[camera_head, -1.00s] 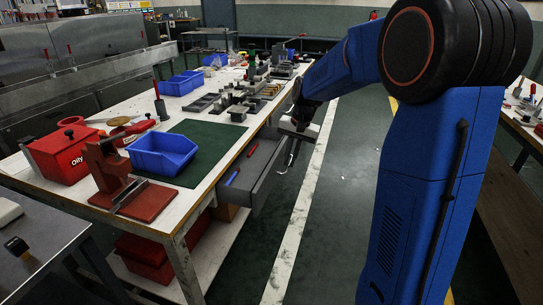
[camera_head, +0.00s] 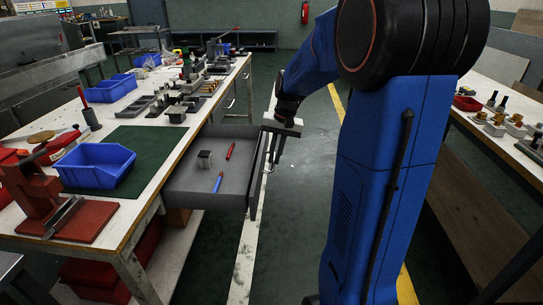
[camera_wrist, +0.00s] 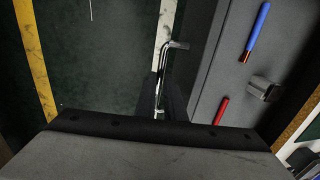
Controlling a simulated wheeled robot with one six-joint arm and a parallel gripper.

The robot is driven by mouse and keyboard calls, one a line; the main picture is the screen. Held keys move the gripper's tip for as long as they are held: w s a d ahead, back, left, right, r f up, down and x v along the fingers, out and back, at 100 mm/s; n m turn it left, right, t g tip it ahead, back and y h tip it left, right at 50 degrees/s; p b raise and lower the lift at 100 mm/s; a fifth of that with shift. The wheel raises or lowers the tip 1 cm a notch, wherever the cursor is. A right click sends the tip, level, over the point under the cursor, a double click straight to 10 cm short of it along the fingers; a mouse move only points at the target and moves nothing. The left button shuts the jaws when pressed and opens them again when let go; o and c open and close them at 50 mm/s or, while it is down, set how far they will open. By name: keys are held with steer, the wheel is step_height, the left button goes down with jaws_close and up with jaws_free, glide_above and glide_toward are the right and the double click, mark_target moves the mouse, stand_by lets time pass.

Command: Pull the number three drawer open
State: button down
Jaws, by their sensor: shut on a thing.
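A grey drawer (camera_head: 205,185) under the workbench stands far out from it, over the aisle. No number is legible on it. My gripper (camera_head: 274,148) is at the outer face of the drawer front and is shut on the drawer handle. In the wrist view the bright metal handle (camera_wrist: 162,75) runs along the drawer front, its lower part partly hidden by my gripper body. The drawer interior (camera_wrist: 212,75) shows to the right. Inside lie a blue pen (camera_head: 218,182), a red pen (camera_head: 230,151) and a small grey block (camera_head: 205,159).
The workbench carries a blue bin (camera_head: 95,165), a green mat (camera_head: 150,145), a red stand (camera_head: 35,190) and several metal parts. Another bench (camera_head: 500,130) stands at right. The floor aisle between is clear.

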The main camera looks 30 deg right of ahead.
steer(key=c, duration=1.8)
jaws_free()
steer(key=shift+c, duration=0.2)
steer(key=shift+r, duration=0.1)
step_height(320, 180, up, 17)
steer(key=s+d, duration=0.1)
steer(key=d, duration=0.1)
steer(key=shift+s+d, duration=0.35)
steer(key=shift+s, duration=0.05)
steer(key=s+a+f+n+t, duration=0.1)
steer(key=s+a+f, duration=0.3)
steer(key=s, duration=0.4)
steer(key=s+a+f+n+t+h, duration=0.1)
steer(key=s+a+f+n, duration=0.2)
steer(key=s+a, duration=0.4)
steer(key=s+a+f+n+t, duration=0.1)
steer(key=s+a+f+n, duration=0.2)
steer(key=s, duration=0.7)
step_height(320, 180, down, 3)
steer(key=a, duration=0.2)
steer(key=shift+s+a+t+h, duration=0.25)
steer(key=shift+a+t+h, duration=0.05)
steer(key=shift+a+h, duration=0.1)
